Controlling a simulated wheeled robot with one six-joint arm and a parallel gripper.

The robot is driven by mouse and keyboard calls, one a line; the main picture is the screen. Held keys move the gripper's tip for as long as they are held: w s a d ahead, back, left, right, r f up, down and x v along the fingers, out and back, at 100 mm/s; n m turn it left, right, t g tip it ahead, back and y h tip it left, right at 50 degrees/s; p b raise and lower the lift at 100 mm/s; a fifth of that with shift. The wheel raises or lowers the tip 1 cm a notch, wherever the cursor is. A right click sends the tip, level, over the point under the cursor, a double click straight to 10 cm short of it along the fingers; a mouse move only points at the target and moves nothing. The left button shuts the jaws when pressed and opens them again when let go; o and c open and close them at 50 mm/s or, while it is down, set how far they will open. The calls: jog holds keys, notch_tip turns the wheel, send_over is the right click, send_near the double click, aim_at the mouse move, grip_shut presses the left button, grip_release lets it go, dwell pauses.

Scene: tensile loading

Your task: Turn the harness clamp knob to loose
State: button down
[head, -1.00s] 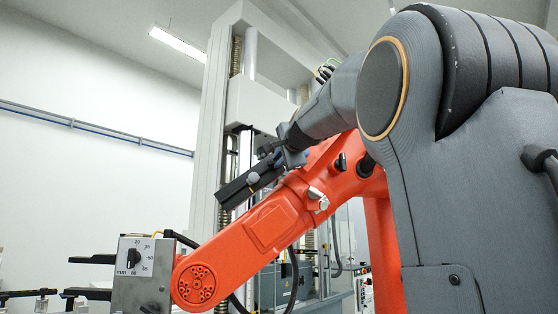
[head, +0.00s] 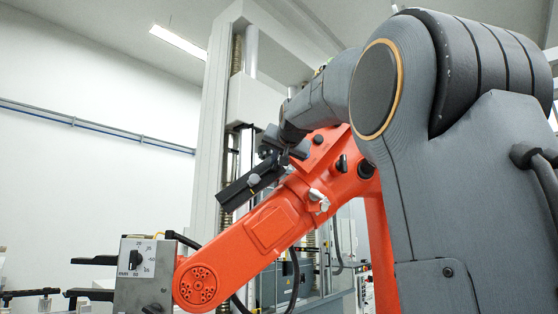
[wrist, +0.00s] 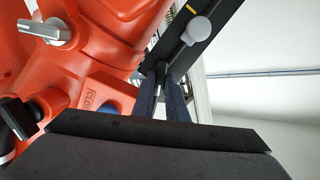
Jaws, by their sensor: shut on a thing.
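My gripper (wrist: 162,76) is shut on a small black part (wrist: 160,69) in the wrist view, beside the orange arm housing and close to the dark bar. The fingers hide most of this part, so I cannot tell its turned position or whether it is the harness clamp knob. A silver lever knob (wrist: 45,30) and a black knob (wrist: 20,118) stand on the orange housing (wrist: 95,55), apart from the fingers. A label reading like "CLOSE" (wrist: 88,97) sits near a blue part (wrist: 120,104). In the head view my gripper (head: 284,158) is small and dark.
The dark bar (head: 238,191) with a grey knob (head: 253,179) slopes left of the orange arm (head: 262,232). A grey dial box (head: 135,282) stands at lower left. The tall frame column (head: 212,135) rises behind. The white wall side at left is open.

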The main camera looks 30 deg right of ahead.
jog(key=n, duration=0.4)
jog(key=shift+w+a+f+h, duration=0.1)
jog(key=shift+f+h, duration=0.05)
jog(key=shift+h, duration=0.25)
jog(key=shift+a+n+g+h+b, duration=0.1)
jog(key=shift+n+g+h+b, duration=0.35)
jog(key=shift+n, duration=1.75)
jog(key=c, duration=1.8)
grip_release()
jog(key=shift+o, duration=0.2)
jog(key=shift+s+a, duration=0.1)
jog(key=shift+s, duration=0.1)
jog(key=b+v, duration=0.2)
jog(key=v, duration=0.5)
jog(key=shift+s+b, duration=0.2)
jog(key=shift+b, duration=0.2)
